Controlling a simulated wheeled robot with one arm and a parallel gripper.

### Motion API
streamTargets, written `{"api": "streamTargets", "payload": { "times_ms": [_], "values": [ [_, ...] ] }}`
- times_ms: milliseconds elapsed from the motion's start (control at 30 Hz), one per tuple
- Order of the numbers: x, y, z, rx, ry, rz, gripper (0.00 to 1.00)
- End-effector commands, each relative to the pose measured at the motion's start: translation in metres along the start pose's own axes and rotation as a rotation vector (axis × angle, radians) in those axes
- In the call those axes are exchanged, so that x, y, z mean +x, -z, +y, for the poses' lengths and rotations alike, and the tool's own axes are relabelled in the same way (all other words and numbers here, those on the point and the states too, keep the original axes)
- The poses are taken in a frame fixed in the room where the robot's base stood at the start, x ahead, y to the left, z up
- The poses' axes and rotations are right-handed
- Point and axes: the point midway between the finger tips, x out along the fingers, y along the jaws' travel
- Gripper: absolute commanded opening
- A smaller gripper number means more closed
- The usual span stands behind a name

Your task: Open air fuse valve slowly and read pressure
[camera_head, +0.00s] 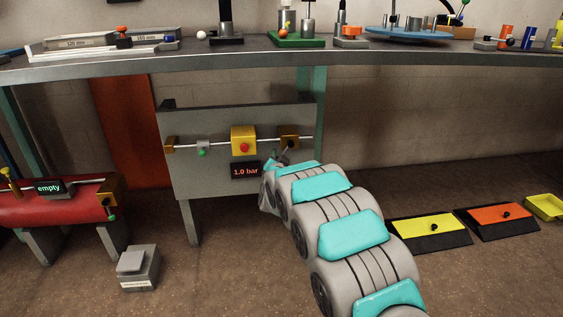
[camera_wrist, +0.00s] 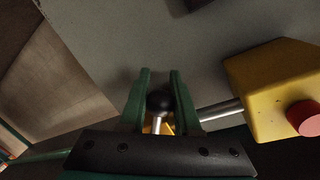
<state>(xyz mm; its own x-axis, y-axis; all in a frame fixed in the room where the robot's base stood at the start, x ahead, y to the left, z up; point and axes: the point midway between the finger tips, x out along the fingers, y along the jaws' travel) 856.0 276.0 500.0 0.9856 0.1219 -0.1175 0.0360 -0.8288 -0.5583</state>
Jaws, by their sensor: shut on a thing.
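A grey panel (camera_head: 190,177) carries a horizontal pipe with a yellow box and red button (camera_head: 243,141) in its middle. A brass valve (camera_head: 289,142) sits on the pipe to the right of that box. A black display (camera_head: 246,170) below reads "1.0 bar" in red. My gripper (camera_wrist: 160,80) has its green fingers on either side of a black ball knob (camera_wrist: 159,101) on a thin metal lever, shut on it. The yellow box also shows in the wrist view (camera_wrist: 262,80). In the head view my arm partly hides the gripper and lever.
A small grey valve with a green knob (camera_head: 203,146) is on the pipe's left. A red tank (camera_head: 60,207) labelled "empty" stands at left. A grey pedal-like box (camera_head: 138,268) is on the floor. A workbench (camera_head: 200,55) runs above. Yellow (camera_head: 430,232) and orange (camera_head: 503,221) floor plates lie right.

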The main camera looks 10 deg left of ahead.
Motion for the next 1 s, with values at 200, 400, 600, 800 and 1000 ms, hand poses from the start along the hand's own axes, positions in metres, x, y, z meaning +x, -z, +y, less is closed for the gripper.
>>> {"api": "streamTargets", "payload": {
  "times_ms": [200, 400, 600, 800, 1000],
  "values": [
    [-0.0008, 0.0001, -0.0046, 0.068, 0.002, -0.011, 0.00],
    [-0.0012, 0.0011, -0.0067, 0.086, 0.002, -0.015, 0.00],
    [-0.0012, 0.0014, -0.0070, 0.087, 0.002, -0.015, 0.00],
    [-0.0012, 0.0015, -0.0069, 0.087, 0.002, -0.015, 0.40],
    [-0.0012, 0.0010, -0.0066, 0.087, 0.002, -0.016, 0.62]
  ]
}}
